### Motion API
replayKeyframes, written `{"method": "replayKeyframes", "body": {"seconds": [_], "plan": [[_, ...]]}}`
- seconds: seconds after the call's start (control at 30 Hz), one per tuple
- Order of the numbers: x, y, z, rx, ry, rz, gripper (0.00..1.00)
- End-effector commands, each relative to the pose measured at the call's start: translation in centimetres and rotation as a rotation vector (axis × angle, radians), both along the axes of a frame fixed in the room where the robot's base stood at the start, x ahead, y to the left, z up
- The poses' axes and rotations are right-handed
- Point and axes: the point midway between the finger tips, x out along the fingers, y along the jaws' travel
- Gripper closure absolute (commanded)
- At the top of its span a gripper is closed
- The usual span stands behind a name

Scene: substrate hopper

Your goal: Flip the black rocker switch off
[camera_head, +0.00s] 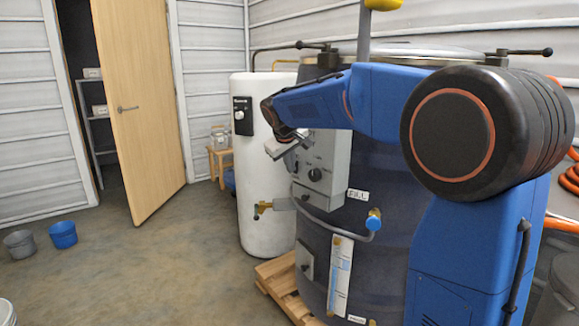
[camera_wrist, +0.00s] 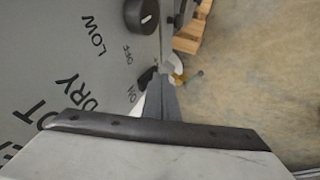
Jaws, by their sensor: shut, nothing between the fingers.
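The grey control box (camera_head: 335,160) is on the front of the dark hopper. In the wrist view its panel (camera_wrist: 60,40) fills the left side, with the words LOW, OFF, ON and DRY. A small black piece, apparently the rocker switch (camera_wrist: 147,76), shows between OFF and ON and is partly hidden by my fingers. My gripper (camera_wrist: 160,82) is shut and empty, its fingertips right beside that switch; I cannot tell whether they touch. In the head view my gripper (camera_head: 286,146) is at the box's upper left, and the switch cannot be made out.
A black knob (camera_wrist: 141,15) is on the panel near the switch; it also shows in the head view (camera_head: 315,174). A white tank (camera_head: 262,190) stands left. Open floor lies farther left.

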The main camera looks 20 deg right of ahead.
Motion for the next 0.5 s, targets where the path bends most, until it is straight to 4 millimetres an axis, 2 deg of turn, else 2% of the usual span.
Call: {"method": "replayKeyframes", "body": {"seconds": [0.5], "plan": [[0.16,-0.34,0.24,0.000,-0.002,-0.001,1.00]]}}
